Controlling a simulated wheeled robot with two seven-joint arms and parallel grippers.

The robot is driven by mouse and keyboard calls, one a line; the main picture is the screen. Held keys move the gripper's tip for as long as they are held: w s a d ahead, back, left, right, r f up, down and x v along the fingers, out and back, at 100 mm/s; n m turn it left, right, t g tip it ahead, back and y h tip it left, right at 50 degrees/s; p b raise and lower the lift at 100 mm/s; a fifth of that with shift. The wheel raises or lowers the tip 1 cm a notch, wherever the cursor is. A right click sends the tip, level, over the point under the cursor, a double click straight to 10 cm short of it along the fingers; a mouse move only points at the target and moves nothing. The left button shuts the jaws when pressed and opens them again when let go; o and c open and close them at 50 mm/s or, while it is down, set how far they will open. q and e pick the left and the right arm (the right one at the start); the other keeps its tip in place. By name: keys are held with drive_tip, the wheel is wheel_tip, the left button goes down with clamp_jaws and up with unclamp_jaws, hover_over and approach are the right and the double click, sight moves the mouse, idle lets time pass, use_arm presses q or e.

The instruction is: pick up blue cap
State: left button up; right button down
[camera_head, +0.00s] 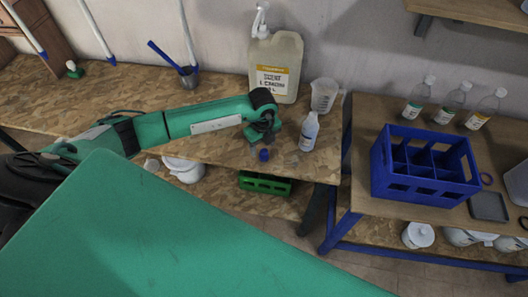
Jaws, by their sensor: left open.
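A small blue cap (264,155) lies on the wooden workbench (215,150), near its front edge. My left arm comes in from the left, and my left gripper (259,145) points down just above and beside the cap. The gripper is open, and I cannot tell from this angle whether a finger touches the cap. A small white bottle (309,132) with a label stands just right of the gripper. My right gripper is not in view.
A large jug (276,62) with a pump and a clear measuring jug (323,95) stand behind. A blue divided crate (424,184) and several clear bottles stand on the right table. A green crate (265,184) sits on the shelf below.

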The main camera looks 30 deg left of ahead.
sight(264, 151)
use_arm(q)
drive_tip(key=f, duration=0.1)
drive_tip(key=f+p, duration=0.1)
drive_tip(key=f, duration=0.1)
drive_tip(key=shift+d+f, duration=0.2)
drive_tip(key=shift+d, duration=0.1)
drive_tip(key=shift+f, duration=0.45)
drive_tip(key=c, duration=1.1)
